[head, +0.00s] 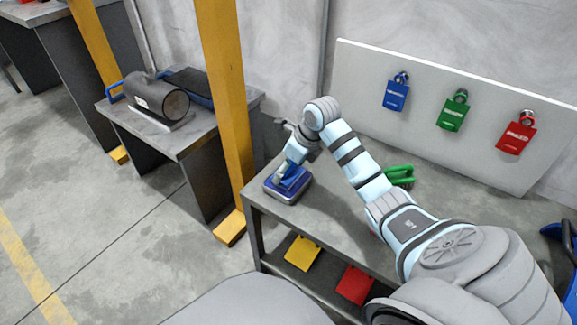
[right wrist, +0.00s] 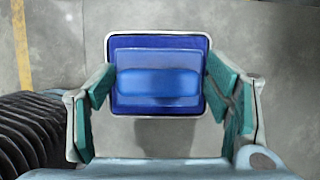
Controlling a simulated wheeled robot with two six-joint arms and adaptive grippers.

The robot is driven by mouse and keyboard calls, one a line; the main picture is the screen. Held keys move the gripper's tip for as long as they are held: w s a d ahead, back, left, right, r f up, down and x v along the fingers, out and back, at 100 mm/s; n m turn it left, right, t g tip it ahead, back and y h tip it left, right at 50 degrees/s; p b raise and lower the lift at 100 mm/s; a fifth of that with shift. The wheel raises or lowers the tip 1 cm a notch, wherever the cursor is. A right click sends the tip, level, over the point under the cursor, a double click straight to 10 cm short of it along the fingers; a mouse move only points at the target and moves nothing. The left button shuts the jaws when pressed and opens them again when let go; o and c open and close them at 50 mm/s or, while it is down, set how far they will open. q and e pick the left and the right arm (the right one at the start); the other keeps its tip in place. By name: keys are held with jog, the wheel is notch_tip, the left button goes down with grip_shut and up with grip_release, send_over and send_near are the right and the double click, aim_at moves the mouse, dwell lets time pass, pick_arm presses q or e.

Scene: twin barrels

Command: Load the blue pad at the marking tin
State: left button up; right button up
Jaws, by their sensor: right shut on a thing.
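The marking tin (head: 287,195), a shallow square tray with a pale metal rim and blue inside, stands on the near left corner of the grey bench. My right gripper (head: 289,172) points down over it and is shut on the blue pad (right wrist: 158,85). In the right wrist view the pad sits between the green-faced fingers (right wrist: 160,88), lined up within the rim of the tin (right wrist: 209,45). It looks very low over or on the tin's blue inside; I cannot tell if they touch. My left gripper is not in view.
Blue, green and red tags (head: 515,137) hang on the white board (head: 450,85). A yellow post (head: 225,90) stands left of the bench. A dark cylinder (head: 160,98) rests on another table.

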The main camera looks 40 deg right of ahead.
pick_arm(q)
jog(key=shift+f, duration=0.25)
pick_arm(e)
jog(key=shift+f, duration=0.3)
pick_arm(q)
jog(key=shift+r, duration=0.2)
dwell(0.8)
pick_arm(e)
notch_tip(320, 180, up, 7)
jog(key=p, duration=0.6)
jog(key=shift+f, duration=0.15)
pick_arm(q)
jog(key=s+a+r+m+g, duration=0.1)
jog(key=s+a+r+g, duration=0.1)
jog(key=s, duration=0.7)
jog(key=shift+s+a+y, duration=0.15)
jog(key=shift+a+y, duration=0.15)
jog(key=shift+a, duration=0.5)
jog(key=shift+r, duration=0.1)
